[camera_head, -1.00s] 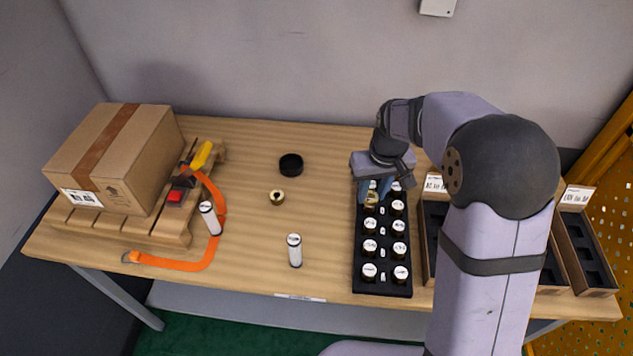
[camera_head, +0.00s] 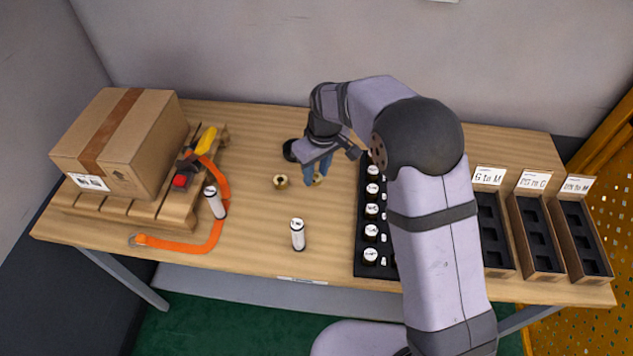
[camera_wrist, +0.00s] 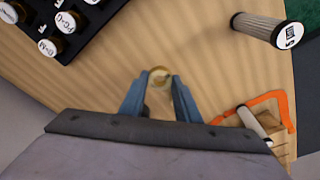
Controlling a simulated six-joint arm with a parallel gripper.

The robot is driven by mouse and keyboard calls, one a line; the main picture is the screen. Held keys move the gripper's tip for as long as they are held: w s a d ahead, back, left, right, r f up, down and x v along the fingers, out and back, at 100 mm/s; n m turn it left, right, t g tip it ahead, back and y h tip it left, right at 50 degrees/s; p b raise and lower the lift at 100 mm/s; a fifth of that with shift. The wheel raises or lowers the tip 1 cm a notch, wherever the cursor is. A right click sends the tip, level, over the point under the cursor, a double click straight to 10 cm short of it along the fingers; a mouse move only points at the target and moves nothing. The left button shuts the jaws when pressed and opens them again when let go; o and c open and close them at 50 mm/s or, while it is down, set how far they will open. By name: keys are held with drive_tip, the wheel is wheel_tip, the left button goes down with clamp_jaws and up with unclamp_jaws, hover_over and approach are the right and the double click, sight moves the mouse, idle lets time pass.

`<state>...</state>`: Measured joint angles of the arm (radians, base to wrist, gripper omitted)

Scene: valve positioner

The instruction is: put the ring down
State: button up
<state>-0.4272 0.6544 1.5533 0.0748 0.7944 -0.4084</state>
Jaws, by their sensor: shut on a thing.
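My gripper (camera_head: 314,178) is shut on a small brass ring (camera_head: 319,180), which shows beside its blue fingertips. In the wrist view the ring (camera_wrist: 159,75) sits between the two blue fingertips (camera_wrist: 160,84). The ring is over bare table (camera_head: 255,235); I cannot tell whether it touches the wood. A second brass ring (camera_head: 281,182) lies on the table just left of my gripper. A black ring (camera_head: 290,150) behind it is partly hidden by my gripper.
A white cylinder (camera_head: 298,235) stands in front, another (camera_head: 215,203) beside the pallet with its box (camera_head: 118,145) and orange strap (camera_head: 180,246). The black rack (camera_head: 375,271) of capped vials is on the right, partly behind my arm. Labelled bins (camera_head: 540,240) stand farther right.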

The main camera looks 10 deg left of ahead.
sight(317, 182)
drive_tip(key=shift+f+p, duration=0.8)
drive_tip(key=shift+f, duration=2.25)
drive_tip(key=shift+f, duration=0.15)
drive_tip(key=o, duration=1.1)
drive_tip(key=shift+c, duration=0.2)
wheel_tip(317, 182, up, 12)
drive_tip(key=s+d+b, duration=0.1)
drive_tip(key=b, duration=0.2)
drive_tip(key=shift+s+d, duration=0.15)
drive_tip(key=shift+d, duration=0.05)
drive_tip(key=shift+d, duration=0.1)
